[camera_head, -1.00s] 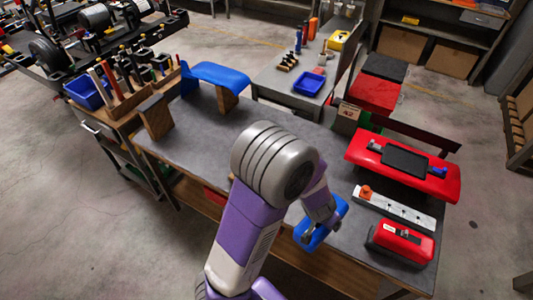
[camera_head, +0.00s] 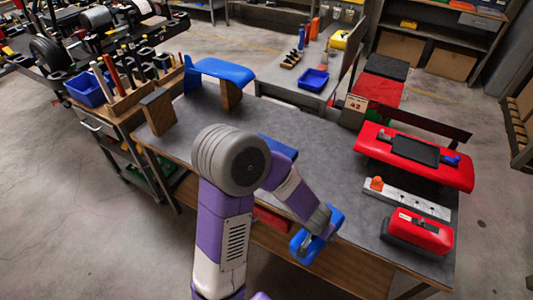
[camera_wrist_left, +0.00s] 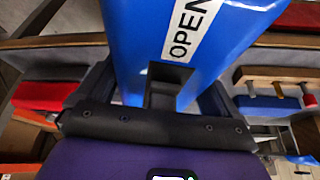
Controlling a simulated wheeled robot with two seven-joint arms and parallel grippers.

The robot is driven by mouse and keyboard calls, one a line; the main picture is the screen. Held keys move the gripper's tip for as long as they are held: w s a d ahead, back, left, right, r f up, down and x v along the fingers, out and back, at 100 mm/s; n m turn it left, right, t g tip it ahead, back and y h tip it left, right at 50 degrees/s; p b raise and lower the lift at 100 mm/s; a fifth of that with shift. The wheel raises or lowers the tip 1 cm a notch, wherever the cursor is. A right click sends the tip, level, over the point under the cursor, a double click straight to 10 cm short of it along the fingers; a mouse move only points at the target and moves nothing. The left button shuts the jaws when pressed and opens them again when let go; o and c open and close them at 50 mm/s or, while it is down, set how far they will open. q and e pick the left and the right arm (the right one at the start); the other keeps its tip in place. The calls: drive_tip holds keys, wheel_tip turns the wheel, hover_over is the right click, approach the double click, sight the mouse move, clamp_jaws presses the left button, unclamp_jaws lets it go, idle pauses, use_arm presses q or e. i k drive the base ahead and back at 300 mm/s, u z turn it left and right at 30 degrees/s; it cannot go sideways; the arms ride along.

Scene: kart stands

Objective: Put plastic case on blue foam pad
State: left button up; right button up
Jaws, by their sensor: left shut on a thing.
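My left gripper (camera_head: 319,226) is shut on a blue plastic case (camera_head: 302,246) and holds it near the front edge of the grey table. In the left wrist view the case (camera_wrist_left: 150,35) fills the middle between the fingers (camera_wrist_left: 160,100), with a white OPEN label facing up. A flat blue pad (camera_head: 279,147), which looks like the foam pad, lies on the table behind my left arm. The arm hides part of it. The case is apart from the pad, to its front right. My right gripper is not in view.
The grey table (camera_head: 235,128) is clear at its back middle. A blue curved panel (camera_head: 222,72) rests on wooden blocks at the back left. A red case (camera_head: 418,232), a power strip (camera_head: 410,203) and a red padded piece (camera_head: 455,175) crowd the right end.

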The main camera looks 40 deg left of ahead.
sight(273, 145)
drive_tip(key=k, duration=0.3)
drive_tip(key=z, duration=1.75)
drive_tip(key=k, duration=1.15)
drive_tip(key=u, duration=1.75)
drive_tip(key=i, duration=0.5)
